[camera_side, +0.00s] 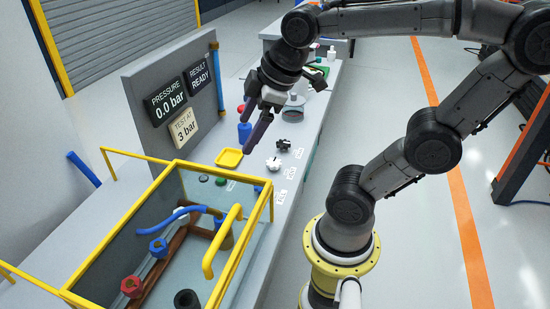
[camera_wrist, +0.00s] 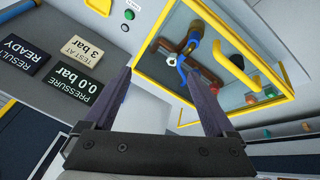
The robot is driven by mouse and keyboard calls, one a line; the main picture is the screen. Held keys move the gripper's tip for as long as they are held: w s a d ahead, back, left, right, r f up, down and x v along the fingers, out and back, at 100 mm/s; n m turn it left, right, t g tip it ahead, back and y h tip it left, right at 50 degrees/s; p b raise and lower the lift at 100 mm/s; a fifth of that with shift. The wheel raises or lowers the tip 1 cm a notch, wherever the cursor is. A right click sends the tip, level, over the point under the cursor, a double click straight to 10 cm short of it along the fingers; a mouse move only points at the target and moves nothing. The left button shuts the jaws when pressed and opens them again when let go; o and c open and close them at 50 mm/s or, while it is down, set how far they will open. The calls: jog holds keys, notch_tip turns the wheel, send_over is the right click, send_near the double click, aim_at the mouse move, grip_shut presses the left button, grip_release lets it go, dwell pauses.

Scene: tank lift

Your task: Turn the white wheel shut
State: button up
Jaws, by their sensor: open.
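The white wheel (camera_side: 273,163) lies on the grey bench top, beside small labels, with a black wheel (camera_side: 283,145) just behind it. My gripper (camera_side: 250,130) hangs over the bench, above and to the left of the white wheel, apart from it. Its two dark purple fingers point down. In the wrist view my gripper (camera_wrist: 158,69) is open, with nothing between the fingers. I cannot make out the white wheel in the wrist view.
A yellow-framed tank (camera_side: 175,165) with pipes and coloured fittings stands at the front. A yellow tray (camera_side: 229,158) lies between it and my gripper. A grey panel (camera_side: 150,65) with displays reading 0.0 bar and READY stands behind. Blue and red items stand near my fingers.

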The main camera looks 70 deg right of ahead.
jog(key=w+d+f+g, duration=0.2)
jog(key=w+d, duration=0.4)
jog(key=d, duration=0.2)
jog(key=m+g, duration=0.3)
send_near(275, 161)
jog(key=shift+y, duration=0.3)
jog(key=f, duration=0.8)
jog(key=shift+w+d+f, duration=0.15)
jog(key=shift+d+f, duration=0.05)
jog(key=shift+f, duration=0.05)
jog(key=shift+c, duration=0.2)
jog(key=c, duration=1.3)
